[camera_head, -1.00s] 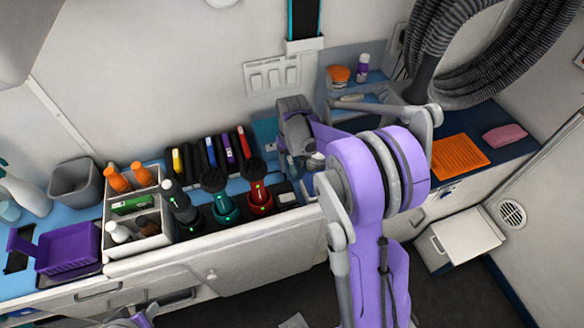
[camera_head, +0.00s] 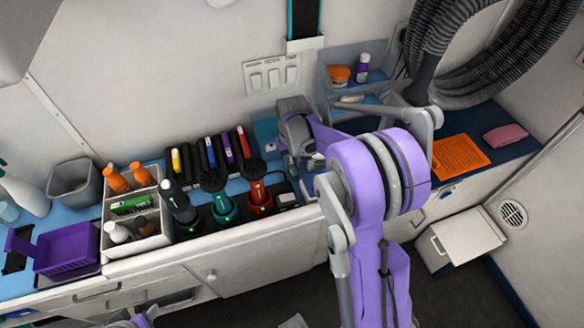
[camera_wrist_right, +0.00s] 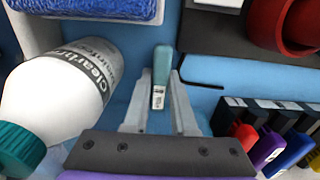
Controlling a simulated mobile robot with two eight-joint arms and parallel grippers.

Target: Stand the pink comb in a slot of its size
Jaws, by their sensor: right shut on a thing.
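My right gripper (camera_wrist_right: 158,95) is shut on a teal piece with a white label (camera_wrist_right: 162,65), which stands up between its fingers. Its lower part is hidden, and I cannot tell whether it is a comb. In the head view the right gripper (camera_head: 292,150) is over the counter, right of a black rack (camera_head: 223,163), and its fingertips are mostly hidden. The rack holds upright black pieces with yellow, blue, purple and red ends, also in the right wrist view (camera_wrist_right: 270,145). I see no clearly pink comb.
A white caddy (camera_head: 150,240) stands left. An orange mat (camera_head: 460,155) lies right.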

